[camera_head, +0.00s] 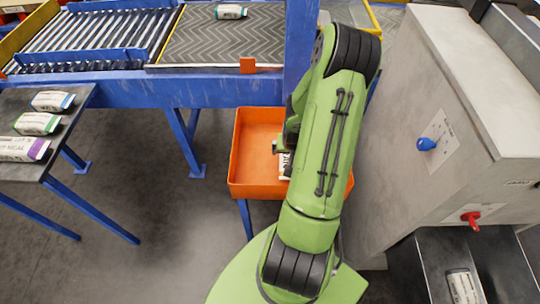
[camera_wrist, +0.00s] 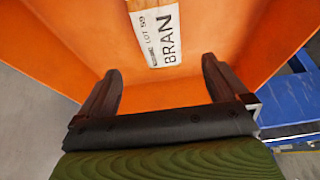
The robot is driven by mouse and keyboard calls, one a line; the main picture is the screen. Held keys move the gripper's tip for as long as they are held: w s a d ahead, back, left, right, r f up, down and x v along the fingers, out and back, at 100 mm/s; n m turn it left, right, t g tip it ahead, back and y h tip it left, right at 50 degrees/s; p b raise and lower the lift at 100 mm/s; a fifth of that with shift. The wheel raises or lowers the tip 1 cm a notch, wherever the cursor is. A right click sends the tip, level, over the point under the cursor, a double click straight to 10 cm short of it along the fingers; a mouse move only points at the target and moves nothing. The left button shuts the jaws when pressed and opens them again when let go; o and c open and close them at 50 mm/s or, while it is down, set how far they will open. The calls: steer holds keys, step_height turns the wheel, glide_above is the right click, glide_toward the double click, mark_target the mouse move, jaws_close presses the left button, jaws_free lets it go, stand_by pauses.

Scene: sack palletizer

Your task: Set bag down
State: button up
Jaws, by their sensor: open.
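A white bag with dark lettering, "LOT 50" and "BRAN", lies in an orange bin. In the wrist view the bag (camera_wrist: 158,36) is at the top, just beyond my fingertips. My gripper (camera_wrist: 160,82) is open, with the orange bin floor showing between its two dark fingers and no bag between them. In the head view the bin (camera_head: 252,150) stands at the centre below the conveyor, and a small part of the bag (camera_head: 284,166) shows beside my green arm. My arm hides the rest of the bag and most of my gripper there.
A conveyor with a blue frame (camera_head: 130,92) runs behind the bin and carries another bag (camera_head: 230,12). A dark table (camera_head: 62,150) at left holds three bags. A grey machine cabinet (camera_head: 420,190) stands close on the right, with another bag (camera_head: 463,288) below it.

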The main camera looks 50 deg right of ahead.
steer(key=w+a+r+n+t, duration=0.1)
steer(key=w+a+r+n, duration=0.15)
steer(key=a+r, duration=0.65)
steer(key=w+a+r+n, duration=0.25)
steer(key=a+r, duration=0.55)
steer(key=r, duration=0.4)
steer(key=s+a+r+n+y, duration=0.1)
steer(key=s+a+r+n, duration=0.1)
steer(key=s+a, duration=0.4)
steer(key=s+a+r+n+t+y, duration=0.1)
steer(key=s+a+r+n+y, duration=0.1)
steer(key=s+a+r, duration=0.3)
steer(key=shift+s+a+r+n+t, duration=0.35)
steer(key=shift+s+a, duration=0.25)
steer(key=shift+s, duration=0.2)
